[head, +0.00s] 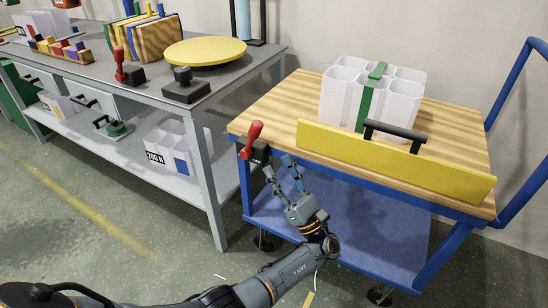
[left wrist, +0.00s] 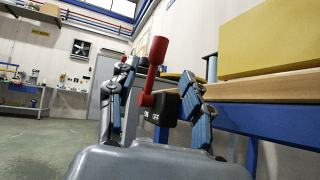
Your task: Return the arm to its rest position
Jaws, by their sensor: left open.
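My left gripper (head: 278,167) is open, its two fingers pointing up toward the front left corner of the trolley. My left arm reaches in from the lower left. A switch with a red lever (head: 254,131) and a black body (head: 258,151) is fixed at that corner, just beyond the fingertips. In the left wrist view the red lever (left wrist: 155,60) stands upright, leaning slightly, between the open fingers (left wrist: 158,75). The black body (left wrist: 160,115) below it bears ON and OFF lettering. The fingers show no grip on it. My right gripper is not in view.
The blue trolley has a wooden top (head: 455,145), a yellow barrier with a black handle (head: 390,160) and white containers (head: 400,100). A grey workbench (head: 215,95) stands left, bearing a yellow disc (head: 205,52) and another red lever (head: 119,58). Floor (head: 175,215) before the bench is open.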

